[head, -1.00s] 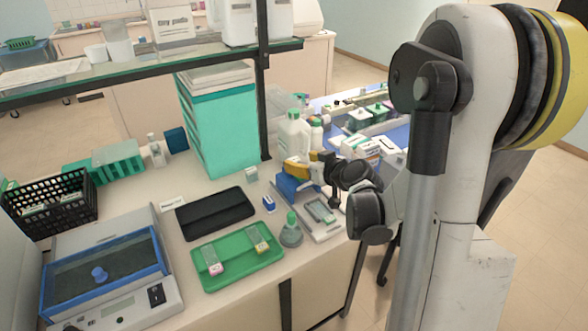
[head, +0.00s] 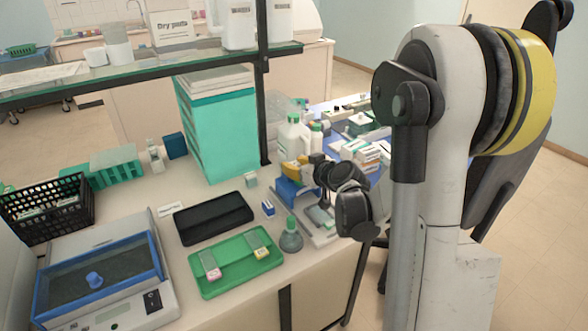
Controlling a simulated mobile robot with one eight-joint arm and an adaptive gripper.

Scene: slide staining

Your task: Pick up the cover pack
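I cannot tell for sure which item is the cover pack. A small blue and white box (head: 268,208) stands on the bench right of the black tray, and a small pale box (head: 251,180) stands behind it. Several white packs (head: 366,152) lie on the blue surface at the right, partly behind my arm. My gripper (head: 323,198) hangs over the bench's right end, near the blue stand and the grey plate, to the right of the small blue box. Its fingers are small and dark, so their opening is unclear, and I see nothing clearly held.
A green tray (head: 212,284) holds two slide holders. A teal box stack (head: 222,135) and a shelf post (head: 264,110) rise behind. Bare bench shows around the trays.

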